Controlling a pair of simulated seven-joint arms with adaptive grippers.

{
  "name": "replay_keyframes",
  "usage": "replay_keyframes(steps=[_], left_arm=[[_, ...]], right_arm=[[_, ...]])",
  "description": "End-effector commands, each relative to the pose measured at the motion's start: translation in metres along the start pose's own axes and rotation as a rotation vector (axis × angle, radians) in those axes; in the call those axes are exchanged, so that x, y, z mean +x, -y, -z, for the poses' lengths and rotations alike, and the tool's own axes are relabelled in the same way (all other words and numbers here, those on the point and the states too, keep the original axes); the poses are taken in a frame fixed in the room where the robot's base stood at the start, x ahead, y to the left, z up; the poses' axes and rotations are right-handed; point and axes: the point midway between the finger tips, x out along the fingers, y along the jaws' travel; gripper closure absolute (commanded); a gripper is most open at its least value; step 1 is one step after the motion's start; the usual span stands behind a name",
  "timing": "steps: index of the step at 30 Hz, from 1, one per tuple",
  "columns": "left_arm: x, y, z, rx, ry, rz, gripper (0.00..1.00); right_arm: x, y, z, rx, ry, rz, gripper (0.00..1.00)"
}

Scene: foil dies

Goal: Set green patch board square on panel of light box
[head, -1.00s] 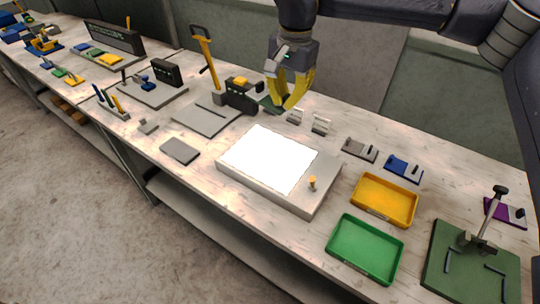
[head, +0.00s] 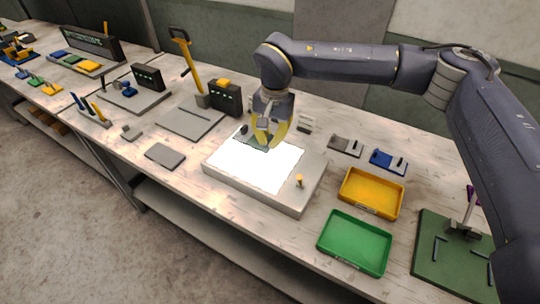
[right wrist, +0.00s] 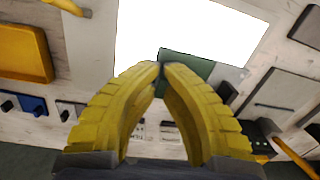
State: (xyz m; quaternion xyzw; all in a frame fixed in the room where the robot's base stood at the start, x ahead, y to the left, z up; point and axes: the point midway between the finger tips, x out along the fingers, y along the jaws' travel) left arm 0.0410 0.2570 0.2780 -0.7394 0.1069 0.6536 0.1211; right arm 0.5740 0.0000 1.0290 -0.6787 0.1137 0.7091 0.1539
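The light box (head: 288,197) stands mid-bench with its white panel (head: 255,168) glowing and a small yellow knob (head: 299,181) near its right corner. The green patch board (head: 247,140), with a dark knob at its left end, is over the panel's back edge. My right gripper (head: 268,147) has its yellow fingers together at the board's right part. In the right wrist view the fingertips (right wrist: 162,66) nearly meet at one end of the board (right wrist: 195,68), and the fingers hide part of it. I cannot tell whether the board touches the panel. My left gripper is not in view.
A yellow tray (head: 372,209) and a green tray (head: 353,264) lie right of the light box. Grey (head: 346,146) and blue (head: 388,161) pieces sit behind them. A black box (head: 225,98) and a grey plate (head: 188,124) are left.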

Motion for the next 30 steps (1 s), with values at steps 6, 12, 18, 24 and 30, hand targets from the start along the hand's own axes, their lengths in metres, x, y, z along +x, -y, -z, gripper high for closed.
replay_keyframes(steps=[6, 12, 18, 24, 30], left_arm=[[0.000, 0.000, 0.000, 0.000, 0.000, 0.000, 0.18], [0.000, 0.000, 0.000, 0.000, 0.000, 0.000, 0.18], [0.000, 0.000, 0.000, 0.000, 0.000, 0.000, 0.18], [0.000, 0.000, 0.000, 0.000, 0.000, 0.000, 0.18], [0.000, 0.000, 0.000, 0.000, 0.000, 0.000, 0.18]], right_arm=[[0.022, -0.001, 0.001, 0.001, 0.001, 0.000, 1.00], [0.028, -0.001, 0.001, 0.001, 0.000, 0.001, 1.00], [0.048, -0.002, 0.002, 0.001, 0.003, 0.000, 1.00], [0.068, -0.003, 0.003, 0.001, 0.001, 0.000, 1.00], [0.068, -0.003, 0.004, 0.000, -0.001, 0.000, 1.00]])
